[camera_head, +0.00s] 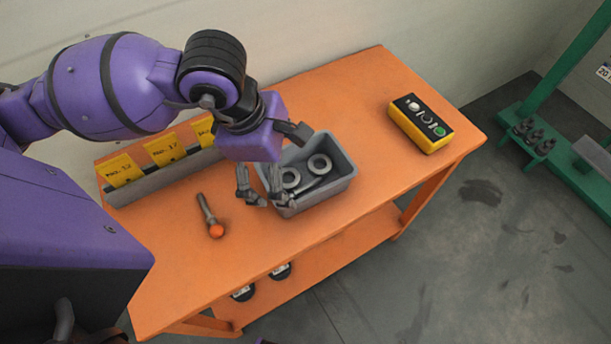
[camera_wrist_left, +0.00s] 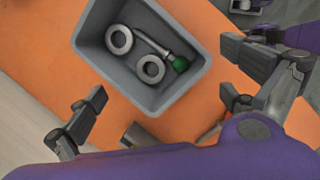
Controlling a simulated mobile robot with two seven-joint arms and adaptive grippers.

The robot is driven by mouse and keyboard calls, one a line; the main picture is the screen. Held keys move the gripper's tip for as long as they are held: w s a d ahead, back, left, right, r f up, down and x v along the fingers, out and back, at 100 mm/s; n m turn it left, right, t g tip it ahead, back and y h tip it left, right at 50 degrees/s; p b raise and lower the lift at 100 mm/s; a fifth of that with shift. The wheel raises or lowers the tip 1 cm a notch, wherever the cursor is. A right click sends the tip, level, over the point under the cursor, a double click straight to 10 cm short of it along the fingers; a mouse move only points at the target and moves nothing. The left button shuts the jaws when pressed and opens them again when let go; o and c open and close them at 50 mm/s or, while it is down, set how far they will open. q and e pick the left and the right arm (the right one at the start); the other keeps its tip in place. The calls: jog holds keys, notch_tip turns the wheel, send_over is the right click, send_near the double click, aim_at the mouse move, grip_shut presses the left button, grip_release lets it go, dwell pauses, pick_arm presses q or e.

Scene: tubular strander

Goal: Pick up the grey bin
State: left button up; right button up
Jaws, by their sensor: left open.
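The grey bin (camera_head: 328,190) stands upright on the orange table, with two metal rings and a rod-like tool inside. In the left wrist view, the bin (camera_wrist_left: 112,79) fills the upper middle, and the tool in it shows a green end. My left gripper (camera_head: 262,193) is open at the near left side of the bin, its fingers apart. One finger overlaps the bin's edge in the head view; I cannot tell whether it touches. In the left wrist view the fingers (camera_wrist_left: 165,97) are spread, with the bin beyond them. My right gripper is not in view.
A tool with an orange ball end (camera_head: 210,217) lies left of the bin. A rack with yellow number labels (camera_head: 150,182) stands along the back left. A yellow control box (camera_head: 421,124) sits at the table's right. A green frame (camera_head: 560,95) stands beyond the table (camera_head: 345,85).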

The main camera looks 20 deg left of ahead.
pick_arm(q)
jog(key=w+r+n+t, duration=0.1)
jog(key=w+r+n, duration=0.1)
jog(key=n, duration=0.6)
send_over(306, 183)
jog(key=shift+t+h, duration=0.3)
jog(key=shift+h, duration=0.1)
notch_tip(306, 183, down, 8)
jog(key=shift+r, duration=0.35)
jog(key=c, duration=1)
